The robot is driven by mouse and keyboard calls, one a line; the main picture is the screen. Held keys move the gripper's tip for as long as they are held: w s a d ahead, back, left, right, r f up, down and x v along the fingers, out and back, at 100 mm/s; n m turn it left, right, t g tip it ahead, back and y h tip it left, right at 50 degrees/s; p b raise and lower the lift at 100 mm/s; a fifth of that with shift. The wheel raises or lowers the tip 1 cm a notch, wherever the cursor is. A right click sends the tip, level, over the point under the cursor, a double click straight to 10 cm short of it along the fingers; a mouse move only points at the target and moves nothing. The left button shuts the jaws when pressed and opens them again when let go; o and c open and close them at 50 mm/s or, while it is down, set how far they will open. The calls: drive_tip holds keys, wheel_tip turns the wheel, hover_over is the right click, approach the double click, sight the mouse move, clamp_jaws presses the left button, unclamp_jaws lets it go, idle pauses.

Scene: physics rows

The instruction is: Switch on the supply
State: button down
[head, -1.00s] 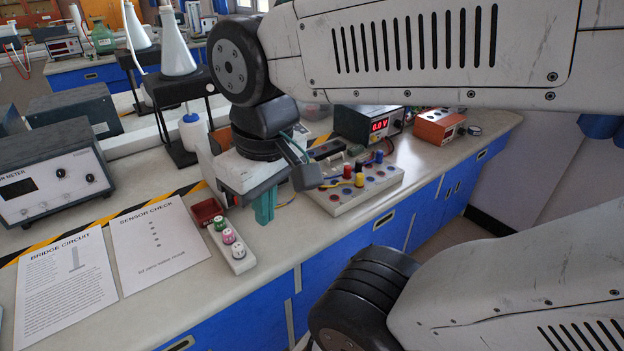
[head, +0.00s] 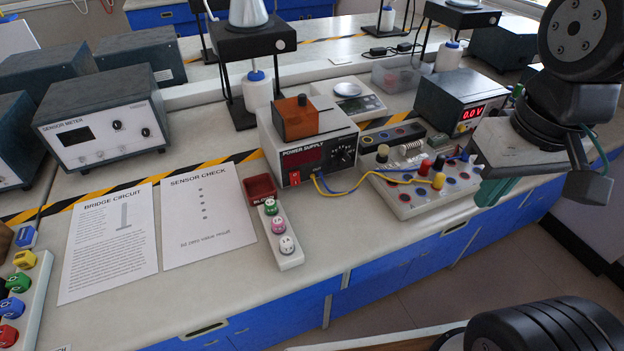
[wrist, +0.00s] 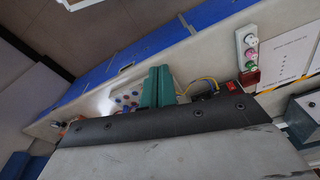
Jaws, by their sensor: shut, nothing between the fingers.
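The power supply (head: 318,143) is a pale box with a dark display, a black knob and a red switch (head: 294,179) low on the left of its front. The display shows no lit digits. The red switch also shows in the wrist view (wrist: 232,86); which way it is set I cannot tell. My gripper (head: 487,195), with green fingers, is shut and empty, well to the right of the supply beyond the terminal board. In the wrist view its fingers (wrist: 158,76) are together, with the board behind them.
An orange box (head: 296,118) sits on the supply. Yellow and blue leads run from it to the terminal board (head: 425,188). A meter (head: 462,103) reads 0.0 V. A red tray (head: 261,188) and a strip of coloured knobs (head: 279,232) stand front left. Paper sheets lie further left.

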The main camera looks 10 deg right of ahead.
drive_tip(key=w+d+f+n+t+h, duration=0.1)
drive_tip(key=w+d+n+t+h, duration=0.15)
drive_tip(key=w, duration=0.55)
drive_tip(key=w+d+f+n+t+h, duration=0.1)
drive_tip(key=w+d+n+t+h, duration=0.15)
drive_tip(key=w, duration=0.65)
drive_tip(key=w+a+f+n+t+y, duration=0.3)
drive_tip(key=w+a+n+y, duration=0.1)
drive_tip(key=w+a+n, duration=0.25)
drive_tip(key=s+a+f+n+g+y, duration=0.1)
drive_tip(key=a+f+n+g+y, duration=0.1)
drive_tip(key=a, duration=0.5)
drive_tip(key=s+a+f+n+g+y, duration=0.1)
drive_tip(key=a+f+n+g+y, duration=0.2)
drive_tip(key=a+f+n, duration=0.3)
wheel_tip(320, 180, down, 2)
drive_tip(key=shift+s+a+f+n+y, duration=0.25)
drive_tip(key=shift+s+a+n+y, duration=0.15)
drive_tip(key=shift+a+y, duration=0.5)
